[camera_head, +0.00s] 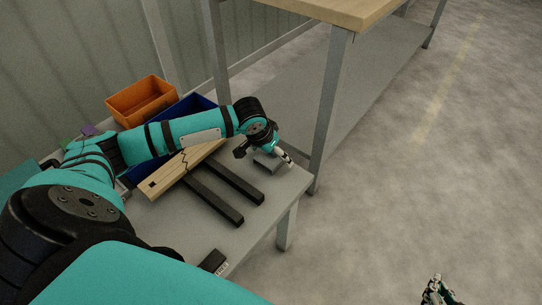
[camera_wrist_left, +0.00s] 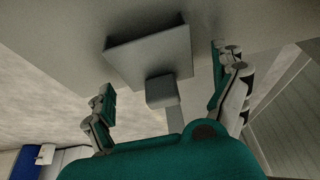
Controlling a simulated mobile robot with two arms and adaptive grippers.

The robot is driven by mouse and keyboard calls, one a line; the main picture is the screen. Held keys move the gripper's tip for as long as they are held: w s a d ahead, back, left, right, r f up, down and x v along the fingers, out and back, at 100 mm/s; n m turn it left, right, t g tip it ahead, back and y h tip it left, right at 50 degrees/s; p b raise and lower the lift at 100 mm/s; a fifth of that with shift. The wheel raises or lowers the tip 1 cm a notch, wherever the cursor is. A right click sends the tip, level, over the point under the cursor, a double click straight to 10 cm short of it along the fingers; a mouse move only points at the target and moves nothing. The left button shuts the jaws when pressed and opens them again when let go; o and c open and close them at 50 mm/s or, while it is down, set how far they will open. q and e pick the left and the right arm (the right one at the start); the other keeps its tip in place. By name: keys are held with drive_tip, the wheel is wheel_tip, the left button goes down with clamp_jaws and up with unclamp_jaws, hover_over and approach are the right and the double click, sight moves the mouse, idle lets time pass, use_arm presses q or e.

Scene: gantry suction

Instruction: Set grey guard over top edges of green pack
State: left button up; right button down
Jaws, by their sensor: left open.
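A grey piece (camera_head: 267,164), which looks like the grey guard, lies near the right end of the grey table. In the left wrist view the guard (camera_wrist_left: 150,50) shows a broad plate with a small block on a stem. My left gripper (camera_head: 265,158) is open above and around the guard, one finger on each side. In the left wrist view the gripper (camera_wrist_left: 166,90) has the block and stem between its spread fingers, with gaps. The green pack is not clearly in view; a small green patch (camera_head: 64,143) shows behind my left arm. My right gripper (camera_head: 438,290) is at the bottom right, over the floor.
A pale wooden board (camera_head: 165,178) and two dark bars (camera_head: 213,199) lie on the table (camera_head: 262,221). An orange bin (camera_head: 140,103) and a blue bin (camera_head: 192,107) stand behind. A black labelled item (camera_head: 213,262) lies near the front edge. A wood-topped bench (camera_head: 335,8) stands at the back.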

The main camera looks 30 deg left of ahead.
use_arm(q)
drive_tip(key=shift+c, duration=0.2)
drive_tip(key=c, duration=1)
drive_tip(key=shift+r, duration=0.15)
